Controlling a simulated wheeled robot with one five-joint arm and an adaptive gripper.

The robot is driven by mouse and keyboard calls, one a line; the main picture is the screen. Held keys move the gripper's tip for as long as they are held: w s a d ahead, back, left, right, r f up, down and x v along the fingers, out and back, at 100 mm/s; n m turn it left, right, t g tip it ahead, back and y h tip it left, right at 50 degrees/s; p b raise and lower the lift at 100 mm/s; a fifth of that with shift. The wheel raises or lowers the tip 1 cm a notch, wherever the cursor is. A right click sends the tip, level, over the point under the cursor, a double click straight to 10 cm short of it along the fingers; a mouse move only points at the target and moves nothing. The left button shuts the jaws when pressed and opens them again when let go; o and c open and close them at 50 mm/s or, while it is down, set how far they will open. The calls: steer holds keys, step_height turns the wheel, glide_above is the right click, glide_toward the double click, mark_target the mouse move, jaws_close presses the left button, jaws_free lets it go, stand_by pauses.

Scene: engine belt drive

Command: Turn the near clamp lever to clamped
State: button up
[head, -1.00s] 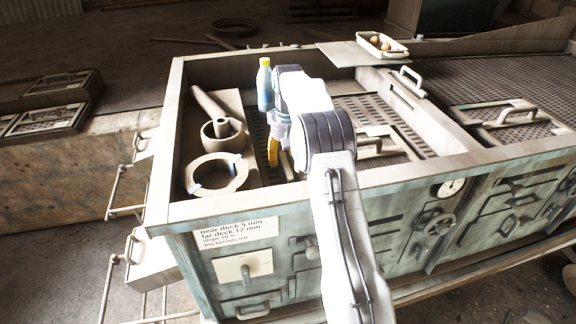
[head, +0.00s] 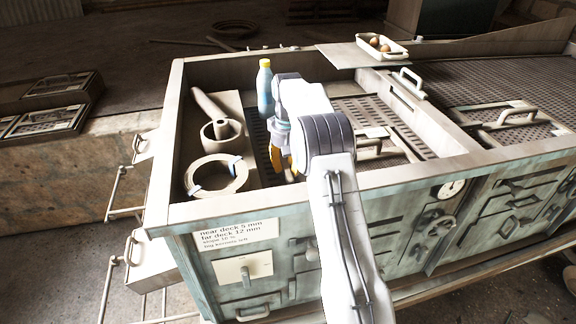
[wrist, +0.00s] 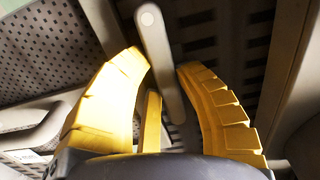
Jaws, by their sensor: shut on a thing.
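My gripper (head: 281,160) is inside the left bay of the long box, its yellow fingers pointing down. In the wrist view, its fingers (wrist: 161,68) stand on both sides of a grey bar with a round end, the clamp lever (wrist: 158,50). They are shut on it. A further yellow finger (wrist: 152,122) shows below, between the two. In the head view the lever is hidden behind my gripper and arm. I cannot tell from these frames whether it stands at clamped.
A perforated deck with a handle (head: 369,143) lies to the right. The box's front rim (head: 230,208) is close below.

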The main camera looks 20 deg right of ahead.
jaws_close()
steer(key=shift+m, duration=0.3)
steer(key=m+p, duration=0.2)
steer(key=m, duration=0.1)
steer(key=shift+s+r, duration=0.1)
steer(key=shift+s, duration=0.05)
steer(key=m+p, duration=0.1)
steer(key=m, duration=0.3)
steer(key=shift+a+p, duration=0.1)
steer(key=shift+p, duration=0.25)
steer(key=m+p, duration=0.1)
steer(key=m, duration=0.4)
steer(key=shift+s+a+m, duration=0.1)
steer(key=shift+a+m, duration=0.05)
steer(key=shift+m, duration=0.25)
steer(key=m, duration=0.4)
steer(key=shift+a, duration=0.1)
steer(key=shift+f+m, duration=0.2)
steer(key=shift+m, duration=0.1)
